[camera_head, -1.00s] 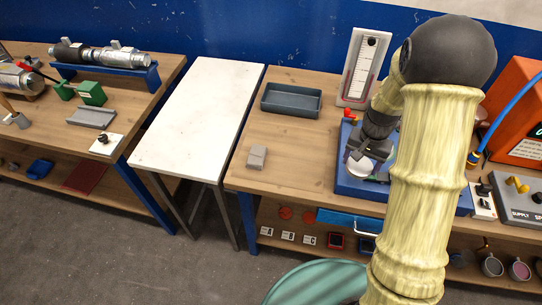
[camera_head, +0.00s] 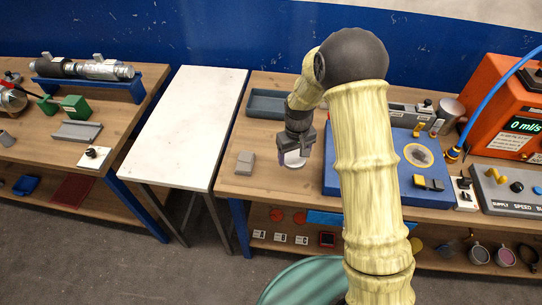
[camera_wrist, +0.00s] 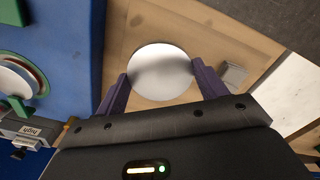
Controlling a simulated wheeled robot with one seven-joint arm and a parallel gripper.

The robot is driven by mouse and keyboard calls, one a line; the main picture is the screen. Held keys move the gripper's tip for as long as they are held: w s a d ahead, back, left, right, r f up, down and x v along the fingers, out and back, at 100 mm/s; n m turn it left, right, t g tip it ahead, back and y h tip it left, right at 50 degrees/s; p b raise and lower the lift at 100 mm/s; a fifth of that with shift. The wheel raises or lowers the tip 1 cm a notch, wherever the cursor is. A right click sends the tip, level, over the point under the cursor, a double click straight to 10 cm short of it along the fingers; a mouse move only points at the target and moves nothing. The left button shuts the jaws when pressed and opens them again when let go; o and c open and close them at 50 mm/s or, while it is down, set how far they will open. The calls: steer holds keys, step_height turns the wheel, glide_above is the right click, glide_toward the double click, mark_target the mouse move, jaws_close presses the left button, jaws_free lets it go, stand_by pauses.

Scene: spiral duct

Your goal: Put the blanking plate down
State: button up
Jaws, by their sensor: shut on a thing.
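The blanking plate (camera_wrist: 160,72) is a round, pale grey-white disc held between the two purple fingers of my gripper (camera_wrist: 161,88) in the wrist view. In the head view my gripper (camera_head: 293,152) is over the wooden bench, between the small grey block and the blue base plate. The blanking plate (camera_head: 294,159) shows there as a white disc at the fingertips. It looks close to the bench top, but I cannot tell whether it touches the wood.
A small grey block (camera_head: 245,162) lies left of my gripper. A dark tray (camera_head: 268,103) stands behind it. The blue base plate (camera_head: 400,185) with a round yellow-ringed opening is to the right. A white-topped table (camera_head: 185,125) stands left, with bare wood around my gripper.

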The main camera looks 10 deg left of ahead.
steer(key=shift+a, duration=0.25)
steer(key=shift+d, duration=0.1)
steer(key=p, duration=0.2)
glide_above(291, 178)
steer(key=shift+f, duration=2.95)
step_height(291, 178, down, 4)
steer(key=shift+r+p, duration=0.15)
steer(key=shift+p, duration=0.7)
steer(key=shift+f, duration=0.25)
